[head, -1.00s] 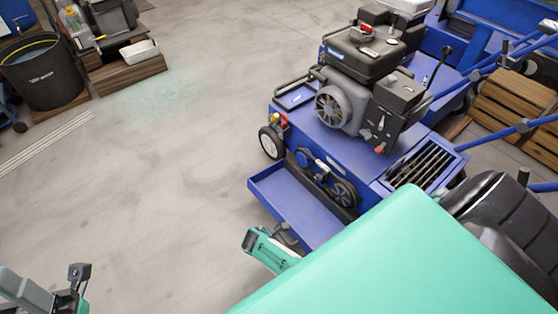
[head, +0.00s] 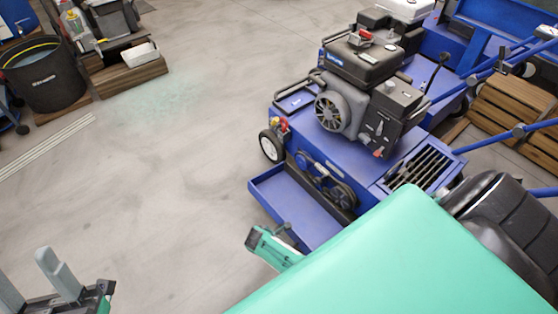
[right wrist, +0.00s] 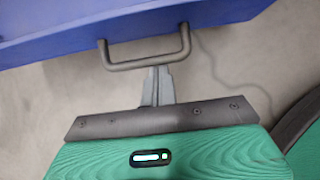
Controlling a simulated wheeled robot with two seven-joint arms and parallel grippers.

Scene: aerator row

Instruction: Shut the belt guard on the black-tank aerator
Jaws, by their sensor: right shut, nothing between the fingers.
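The black-tank aerator (head: 330,145) is a blue machine with a black tank (head: 365,60) on its engine, right of centre in the head view. Its belt guard (head: 295,205) is a blue tray-like panel swung down and outward, leaving the belt and pulleys (head: 325,180) exposed. A grey U-shaped handle (right wrist: 145,63) stands on the blue panel in the right wrist view. My right gripper (right wrist: 158,72) is shut and empty, its tips at the handle's bar; I cannot tell whether they touch. My left gripper (head: 35,270) is open and empty at lower left.
Another blue aerator with a white tank (head: 408,10) stands behind. Wooden pallets (head: 510,105) are at the right. The floor left of the guard is clear.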

